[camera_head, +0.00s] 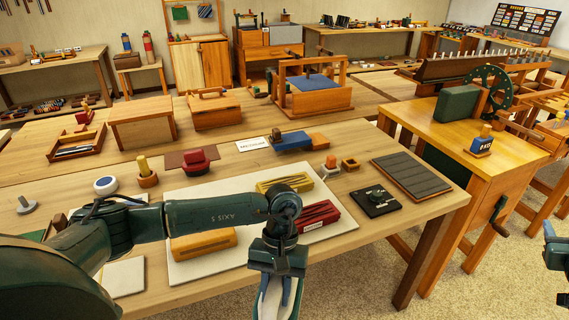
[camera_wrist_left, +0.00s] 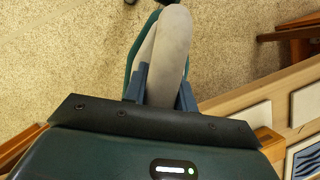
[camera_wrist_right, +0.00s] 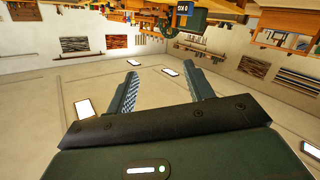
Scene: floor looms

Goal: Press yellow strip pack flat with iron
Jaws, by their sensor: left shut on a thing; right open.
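The yellow strip pack (camera_head: 287,183) lies on the pale board (camera_head: 232,190) on the table, beyond my left forearm. A red strip pack (camera_head: 318,216) lies nearer on the board, and an orange block (camera_head: 203,244) lies at its left. My right gripper (camera_wrist_right: 162,92) is open and empty, away from the table.
A black square item (camera_head: 375,200) and a dark slatted panel (camera_head: 412,177) lie right of the board. A red-knobbed block (camera_head: 195,161), a wooden peg (camera_head: 147,172) and a blue-and-orange block (camera_head: 298,142) stand behind it. A bench with a green wheel (camera_head: 489,93) is at right.

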